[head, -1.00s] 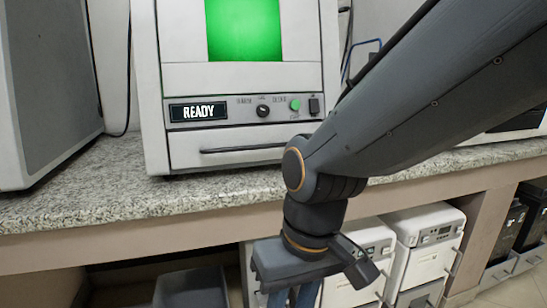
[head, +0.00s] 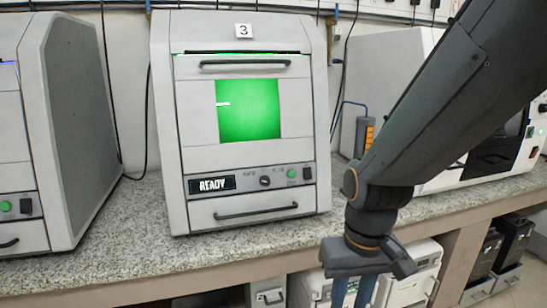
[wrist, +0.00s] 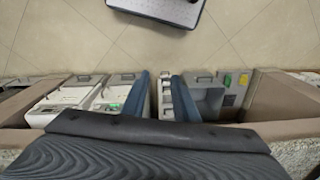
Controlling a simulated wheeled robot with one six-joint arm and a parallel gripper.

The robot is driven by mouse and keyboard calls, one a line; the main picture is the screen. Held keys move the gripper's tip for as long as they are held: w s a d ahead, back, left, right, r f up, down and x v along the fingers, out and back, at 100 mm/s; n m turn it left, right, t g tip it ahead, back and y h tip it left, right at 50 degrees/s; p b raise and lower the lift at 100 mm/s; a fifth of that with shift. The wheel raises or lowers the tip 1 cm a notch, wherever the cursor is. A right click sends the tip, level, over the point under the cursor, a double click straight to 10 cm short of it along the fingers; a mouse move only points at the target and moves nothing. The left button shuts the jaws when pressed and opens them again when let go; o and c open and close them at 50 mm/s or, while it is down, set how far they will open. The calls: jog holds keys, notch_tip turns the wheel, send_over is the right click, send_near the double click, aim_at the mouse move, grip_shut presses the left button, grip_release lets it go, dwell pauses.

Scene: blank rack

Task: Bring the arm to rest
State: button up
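My gripper (head: 353,292) hangs at the end of my dark grey arm, pointing down in front of the bench edge on the right side of the head view. Its two blue fingers stand apart with nothing visible between them. Their tips are cut off by the lower edge of the head view. The gripper also shows in the wrist view (wrist: 160,88), fingers apart, above the boxes under the bench and the tiled floor.
A white machine (head: 200,160) marked 3, with a green window and READY display, stands on the granite bench (head: 120,235). Other machines flank it. White boxes (head: 408,290) and dark bins (head: 485,265) sit under the bench.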

jog(key=s+d+r+m+p, duration=0.1)
jog(key=d+r+p, duration=0.4)
jog(key=r+p, duration=0.1)
jog(key=shift+s+d+r+p, duration=0.15)
jog(key=shift+s+d+p, duration=0.15)
jog(key=shift+p, duration=0.35)
dwell(2.3)
